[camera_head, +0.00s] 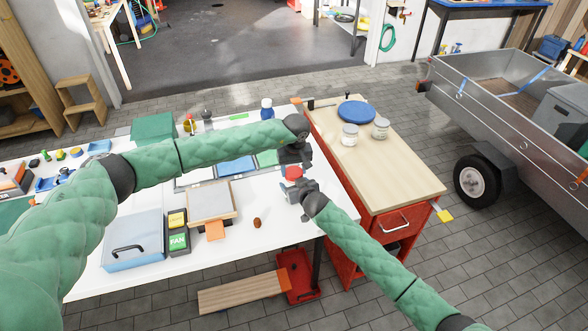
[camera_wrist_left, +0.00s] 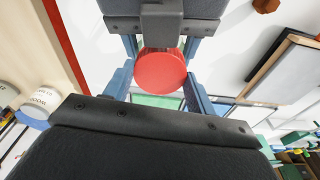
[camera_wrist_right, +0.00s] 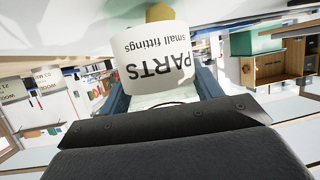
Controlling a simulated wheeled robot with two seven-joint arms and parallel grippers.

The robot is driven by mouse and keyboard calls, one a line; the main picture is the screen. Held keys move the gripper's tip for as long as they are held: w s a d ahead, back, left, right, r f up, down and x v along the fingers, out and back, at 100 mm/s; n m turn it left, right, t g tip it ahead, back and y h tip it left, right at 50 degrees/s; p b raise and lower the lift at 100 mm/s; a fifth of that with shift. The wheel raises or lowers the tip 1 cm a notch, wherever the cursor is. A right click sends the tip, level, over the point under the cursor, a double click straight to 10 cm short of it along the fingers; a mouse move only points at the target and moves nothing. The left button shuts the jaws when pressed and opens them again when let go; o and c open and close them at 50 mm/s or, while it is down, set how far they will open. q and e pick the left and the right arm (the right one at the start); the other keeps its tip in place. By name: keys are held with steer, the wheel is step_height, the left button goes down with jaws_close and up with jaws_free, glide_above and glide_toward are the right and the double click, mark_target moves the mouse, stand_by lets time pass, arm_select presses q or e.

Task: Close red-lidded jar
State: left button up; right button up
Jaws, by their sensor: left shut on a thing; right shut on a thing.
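The red lid (camera_head: 293,172) is near the right edge of the white table. My left gripper (camera_head: 294,163) is above and shut on it; in the left wrist view the round red lid (camera_wrist_left: 160,72) lies flat between the fingers. My right gripper (camera_head: 298,187) is just below, shut on the jar, which the grippers mostly hide in the head view. The jar (camera_wrist_right: 158,65) fills the upper middle of the right wrist view, its white label reading "PARTS small fittings" upside down. Whether the lid is seated on the rim cannot be told.
To the right, a red cabinet's wooden top (camera_head: 385,165) carries two pale-lidded jars (camera_head: 349,135) and a blue disc (camera_head: 356,111). On the white table are a blue case (camera_head: 132,240), a wooden-framed tray (camera_head: 212,202) and a small brown object (camera_head: 257,223). The table's front right is clear.

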arm_select(q)
steer(key=m, duration=0.4)
steer(key=shift+a+m, duration=0.1)
steer(key=shift+m, duration=0.3)
steer(key=shift+h, duration=0.3)
steer(key=o, duration=1)
steer(key=shift+c, duration=0.2)
steer(key=shift+r, duration=0.15)
steer(key=shift+r, duration=2.15)
steer(key=shift+c, duration=0.5)
